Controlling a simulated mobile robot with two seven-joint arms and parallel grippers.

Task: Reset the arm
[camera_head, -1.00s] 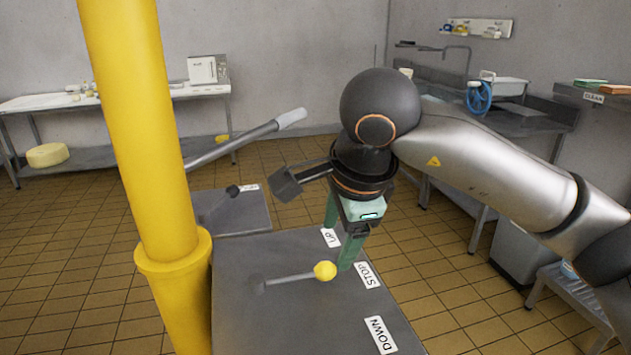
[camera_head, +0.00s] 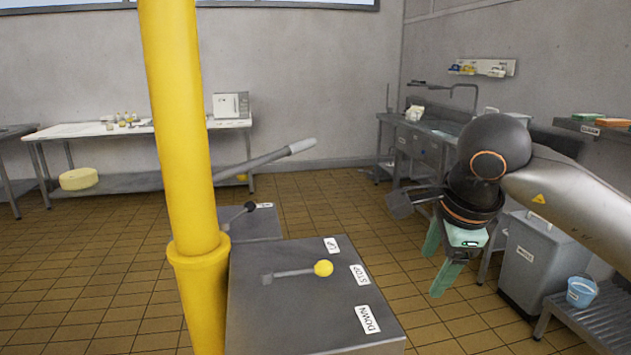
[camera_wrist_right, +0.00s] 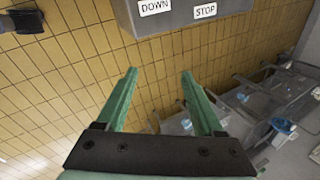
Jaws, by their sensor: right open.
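My right gripper (camera_head: 436,268) is open and empty, with its green fingers pointing down in front of the sink unit. It hangs clear to the right of the grey control box (camera_head: 290,310). The lever with a yellow knob (camera_head: 323,268) lies toward the STOP label (camera_head: 358,275). My left gripper is not in view.
A thick yellow post (camera_head: 185,150) stands left of the control box. A second lever with a black knob (camera_head: 249,207) is behind. A grey bin (camera_head: 540,265) and a low rack with a blue bucket (camera_head: 581,292) stand at the right. Tiled floor is open between box and bin.

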